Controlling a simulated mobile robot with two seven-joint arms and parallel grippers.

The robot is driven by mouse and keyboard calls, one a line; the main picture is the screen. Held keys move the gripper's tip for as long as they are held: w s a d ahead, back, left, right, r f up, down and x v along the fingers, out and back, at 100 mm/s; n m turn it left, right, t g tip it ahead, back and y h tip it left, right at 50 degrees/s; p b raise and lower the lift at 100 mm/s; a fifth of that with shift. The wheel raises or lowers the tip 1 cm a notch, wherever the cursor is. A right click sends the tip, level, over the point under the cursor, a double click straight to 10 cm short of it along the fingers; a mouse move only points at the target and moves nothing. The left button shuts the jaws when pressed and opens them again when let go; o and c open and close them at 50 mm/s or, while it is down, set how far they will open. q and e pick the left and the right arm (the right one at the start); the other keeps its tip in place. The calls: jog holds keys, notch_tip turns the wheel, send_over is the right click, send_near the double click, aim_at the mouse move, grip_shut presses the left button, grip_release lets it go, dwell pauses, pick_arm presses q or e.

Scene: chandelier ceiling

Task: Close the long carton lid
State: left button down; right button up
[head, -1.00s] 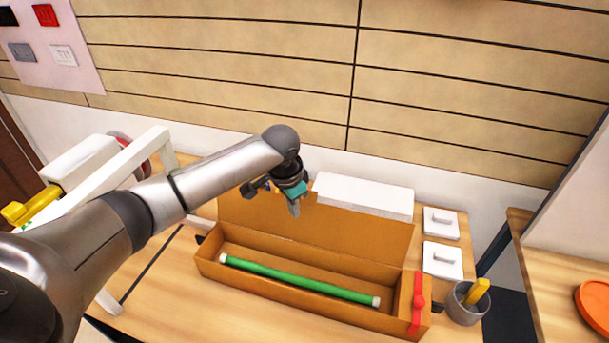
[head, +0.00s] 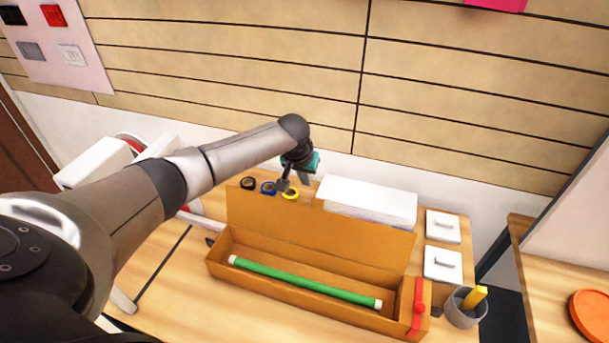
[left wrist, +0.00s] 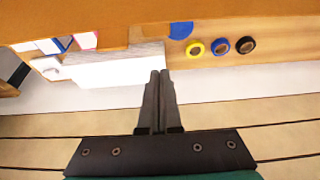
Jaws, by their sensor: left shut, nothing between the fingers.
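The long brown carton (head: 300,299) lies on the table with a green tube (head: 300,281) inside. Its lid (head: 320,231) is open and stands up along the back edge. A red band (head: 419,308) is on the carton's right end. My left gripper (head: 305,180) is shut and empty, above and behind the lid's top edge, apart from it. In the left wrist view the shut fingers (left wrist: 160,75) point toward the white stack, and a brown board, seemingly the lid (left wrist: 240,25), fills the top. My right gripper is not in view.
Behind the lid are a white stack (head: 368,199) and black (head: 248,183), blue (head: 268,188) and yellow (head: 291,194) tape rolls. Right of the carton are two white lidded pieces (head: 443,264) and a grey cup (head: 464,309). The wall stands close behind.

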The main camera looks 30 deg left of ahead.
aim_at(314, 221)
pick_arm(q)
jog(key=shift+s+d+f+p, duration=0.1)
jog(key=shift+s+f+p, duration=0.2)
jog(key=shift+f, duration=0.35)
jog(key=shift+s+d+f+p, duration=0.15)
jog(key=shift+s+f, duration=0.2)
jog(key=shift+f, duration=0.3)
jog(key=shift+s+a+f+p, duration=0.1)
jog(key=shift+s+f+p, duration=0.2)
jog(key=shift+f, duration=0.35)
jog(key=shift+w+d, duration=0.1)
